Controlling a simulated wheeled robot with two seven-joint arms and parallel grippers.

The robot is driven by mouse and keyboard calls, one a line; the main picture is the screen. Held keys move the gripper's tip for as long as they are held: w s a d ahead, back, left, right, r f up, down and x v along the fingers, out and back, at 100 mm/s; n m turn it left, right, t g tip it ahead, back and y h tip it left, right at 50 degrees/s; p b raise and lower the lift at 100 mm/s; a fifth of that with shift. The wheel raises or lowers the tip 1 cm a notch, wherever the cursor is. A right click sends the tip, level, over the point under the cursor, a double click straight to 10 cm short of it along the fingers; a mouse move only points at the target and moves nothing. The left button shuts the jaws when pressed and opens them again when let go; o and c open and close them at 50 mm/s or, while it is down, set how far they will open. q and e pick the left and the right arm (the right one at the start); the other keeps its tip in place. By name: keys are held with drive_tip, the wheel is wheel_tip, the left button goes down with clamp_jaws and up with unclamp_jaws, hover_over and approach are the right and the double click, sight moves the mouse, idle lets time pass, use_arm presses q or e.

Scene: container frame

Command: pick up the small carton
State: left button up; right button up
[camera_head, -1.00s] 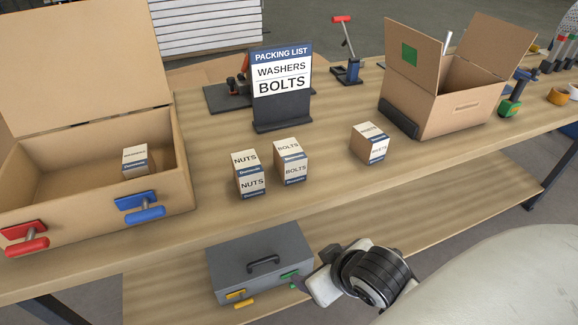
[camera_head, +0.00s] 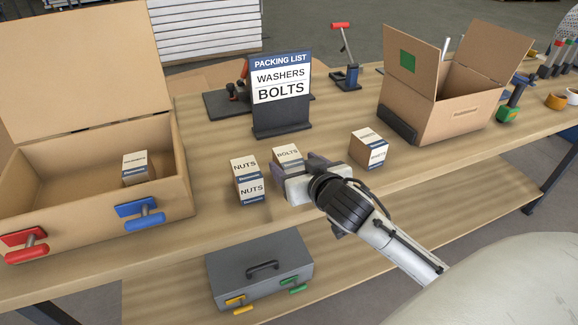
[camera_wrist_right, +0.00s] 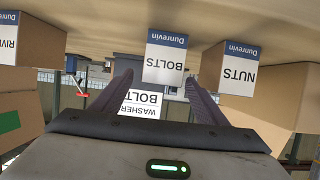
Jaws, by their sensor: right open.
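Small cartons with white labels and blue bands stand on the bench. The NUTS carton (camera_head: 248,180) is left of the BOLTS carton (camera_head: 287,154); another carton (camera_head: 369,148) is to the right, its label starting RIVE or similar. A carton (camera_head: 136,167) sits inside the open wooden box. My right gripper (camera_head: 298,176) is open at the near side of the BOLTS carton and hides its front. In the right wrist view, upside down, the BOLTS carton (camera_wrist_right: 165,57) shows between the open fingers (camera_wrist_right: 162,90), with NUTS (camera_wrist_right: 262,80) at right. My left gripper is not in view.
A packing list sign (camera_head: 281,85) reading WASHERS and BOLTS stands behind the cartons. The wooden box (camera_head: 185,190) is at left and an open cardboard box (camera_head: 445,105) at right. A grey toolbox (camera_head: 258,265) sits on the lower shelf.

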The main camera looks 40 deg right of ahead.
sight(292, 160)
drive_tip(key=x, duration=0.4)
drive_tip(key=shift+w+r, duration=0.1)
drive_tip(key=shift+r, duration=0.1)
drive_tip(key=c, duration=1.3)
drive_tip(key=shift+r, duration=0.1)
drive_tip(key=shift+c, duration=0.4)
